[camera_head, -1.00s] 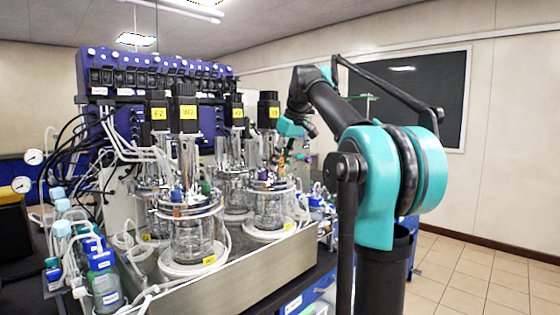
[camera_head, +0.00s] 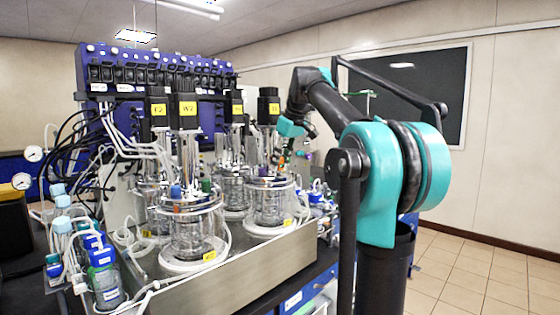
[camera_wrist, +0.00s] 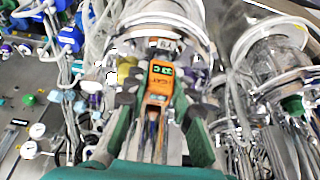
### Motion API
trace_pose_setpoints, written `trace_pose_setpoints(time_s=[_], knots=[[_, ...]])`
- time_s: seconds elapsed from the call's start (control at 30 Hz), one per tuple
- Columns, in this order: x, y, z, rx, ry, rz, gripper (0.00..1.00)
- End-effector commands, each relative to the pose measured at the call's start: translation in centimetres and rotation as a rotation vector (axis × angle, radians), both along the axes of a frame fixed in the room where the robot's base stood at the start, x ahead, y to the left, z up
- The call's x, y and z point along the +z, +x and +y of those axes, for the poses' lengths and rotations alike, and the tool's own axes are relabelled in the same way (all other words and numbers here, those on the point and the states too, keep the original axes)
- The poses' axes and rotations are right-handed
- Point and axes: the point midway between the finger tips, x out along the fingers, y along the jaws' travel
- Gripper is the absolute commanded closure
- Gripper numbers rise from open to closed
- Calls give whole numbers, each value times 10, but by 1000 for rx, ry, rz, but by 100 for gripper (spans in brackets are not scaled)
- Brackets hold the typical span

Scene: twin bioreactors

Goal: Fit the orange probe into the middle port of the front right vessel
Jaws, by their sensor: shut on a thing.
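The orange probe (camera_wrist: 158,85), with a small green-lit display, sits between the fingers of my gripper (camera_wrist: 160,97) in the wrist view. My gripper is shut on it. In the head view my gripper (camera_head: 282,153) is small and partly hidden by clutter, at the upper right side of the front right vessel (camera_head: 270,207). That vessel is clear glass with a metal lid and a black motor on top. In the wrist view a glass vessel with a pale ring (camera_wrist: 165,22) lies just beyond the probe. I cannot make out the middle port or whether the probe touches it.
The front left vessel (camera_head: 192,238) and others behind stand close by on the metal bench (camera_head: 245,268), with many hoses. Bottles (camera_head: 105,280) stand at the left. In the wrist view another glass vessel (camera_wrist: 270,60) is at the right. Open floor (camera_head: 470,275) lies at the right.

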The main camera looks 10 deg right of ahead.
Motion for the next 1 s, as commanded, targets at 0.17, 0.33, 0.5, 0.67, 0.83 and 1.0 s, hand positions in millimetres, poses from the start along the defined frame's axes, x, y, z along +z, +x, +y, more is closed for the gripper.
trace_pose_setpoints(time_s=[0.17, 0.33, 0.5, 0.67, 0.83, 1.0], knots=[[-1, 0, 0, 0, 0, 0, 100], [-1, 0, 0, 0, 0, 0, 100], [-2, 0, 0, 0, 0, 0, 100], [-4, 0, 0, 0, 0, 0, 100], [-5, 0, 0, 0, 0, 0, 100], [-5, 0, 0, 0, 0, 0, 56]])
